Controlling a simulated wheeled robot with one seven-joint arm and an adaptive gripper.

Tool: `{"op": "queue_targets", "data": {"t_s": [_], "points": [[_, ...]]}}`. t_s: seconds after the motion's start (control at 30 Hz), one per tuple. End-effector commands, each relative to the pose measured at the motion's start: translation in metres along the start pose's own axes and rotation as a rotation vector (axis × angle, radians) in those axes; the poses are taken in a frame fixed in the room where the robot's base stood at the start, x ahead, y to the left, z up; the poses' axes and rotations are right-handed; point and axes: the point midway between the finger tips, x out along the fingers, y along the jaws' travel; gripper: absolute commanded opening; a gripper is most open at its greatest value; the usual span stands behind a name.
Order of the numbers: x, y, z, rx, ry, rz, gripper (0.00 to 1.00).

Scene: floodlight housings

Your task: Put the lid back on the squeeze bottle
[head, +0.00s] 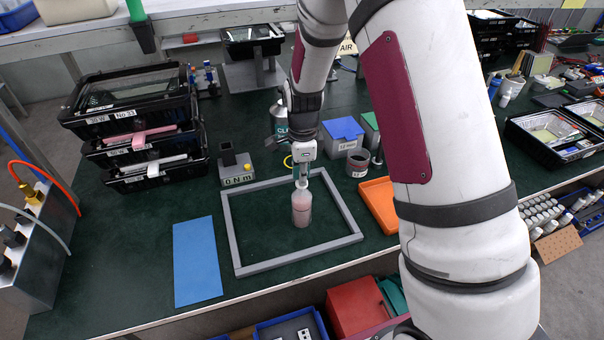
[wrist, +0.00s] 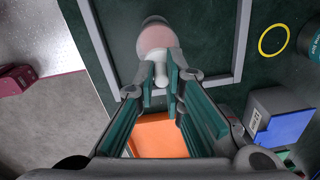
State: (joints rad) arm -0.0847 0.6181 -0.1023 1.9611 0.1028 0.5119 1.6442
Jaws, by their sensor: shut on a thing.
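The squeeze bottle (head: 301,209) stands upright inside a grey square frame on the green table, with pinkish contents in a translucent body. It also shows at the top of the wrist view (wrist: 157,38). My gripper (head: 301,181) points down directly above the bottle. In the wrist view, its teal-padded fingers (wrist: 161,88) are closed around the white nozzle-like lid (wrist: 161,72). The lid lines up with the bottle's top. The fingers hide part of the lid, and I cannot tell whether it is seated on the bottle or just above it.
The grey frame (head: 231,234) surrounds the bottle. A blue mat (head: 196,262) lies to its left and an orange tray (head: 378,204) to its right. Behind stand a torque block (head: 237,168), a grey cup (head: 358,163) and a blue-lidded box (head: 342,130). Black bins (head: 130,120) are stacked at left.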

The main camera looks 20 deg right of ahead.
Motion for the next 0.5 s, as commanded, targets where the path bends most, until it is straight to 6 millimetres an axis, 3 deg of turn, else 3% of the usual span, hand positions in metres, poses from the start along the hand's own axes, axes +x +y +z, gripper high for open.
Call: {"op": "queue_targets", "data": {"t_s": [0.4,0.43,0.5], "points": [[0.0002,-0.0003,0.0001,0.000,0.000,0.000,0.00],[0.0002,-0.0003,0.0000,0.000,0.000,0.000,0.15],[0.0002,-0.0003,0.0001,0.000,0.000,0.000,0.30]]}}
